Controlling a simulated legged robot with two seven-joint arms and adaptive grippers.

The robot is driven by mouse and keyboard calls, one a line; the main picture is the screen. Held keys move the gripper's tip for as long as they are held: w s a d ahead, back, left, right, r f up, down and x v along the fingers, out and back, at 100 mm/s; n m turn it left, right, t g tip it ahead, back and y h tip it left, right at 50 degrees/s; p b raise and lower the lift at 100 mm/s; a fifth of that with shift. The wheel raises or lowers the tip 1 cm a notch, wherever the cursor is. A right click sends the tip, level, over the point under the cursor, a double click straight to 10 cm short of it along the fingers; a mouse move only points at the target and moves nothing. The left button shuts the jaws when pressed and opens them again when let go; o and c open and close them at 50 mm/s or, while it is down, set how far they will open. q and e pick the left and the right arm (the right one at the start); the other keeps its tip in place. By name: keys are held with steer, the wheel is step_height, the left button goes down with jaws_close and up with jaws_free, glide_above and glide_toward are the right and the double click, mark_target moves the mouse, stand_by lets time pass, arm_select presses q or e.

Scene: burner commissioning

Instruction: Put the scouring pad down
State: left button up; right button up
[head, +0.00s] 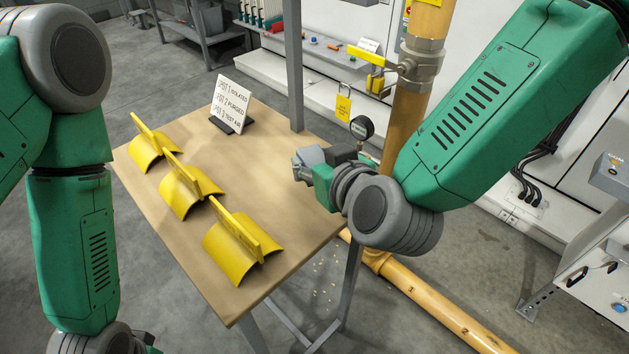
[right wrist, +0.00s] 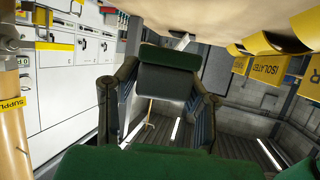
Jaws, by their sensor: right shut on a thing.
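My right gripper (head: 309,168) is above the right part of the wooden table (head: 215,140), near its edge by the yellow pipe. In the right wrist view its two fingers (right wrist: 163,82) are shut on the scouring pad (right wrist: 168,78), a block with a dark green layer and a greyer face. In the head view a grey block shows at the gripper's tip, partly hidden by the gripper. I cannot tell its exact height over the table. My left arm hangs at the left of the head view; its gripper is below the frame.
Several yellow saddles (head: 238,252) with upright plates stand along the table's left side. A white sign (head: 231,104) stands at the back. A yellow pipe (head: 408,125) with a gauge (head: 361,128) and valve rises just right of my gripper. The table's middle is bare.

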steer(key=shift+w+f+b, duration=0.1)
steer(key=shift+f+b, duration=0.2)
steer(key=shift+f, duration=2.65)
steer(key=shift+f, duration=0.15)
steer(key=o, duration=1.1)
steer(key=shift+o, duration=0.2)
steer(key=shift+r, duration=0.2)
steer(key=p+v, duration=0.4)
steer(key=v, duration=0.8)
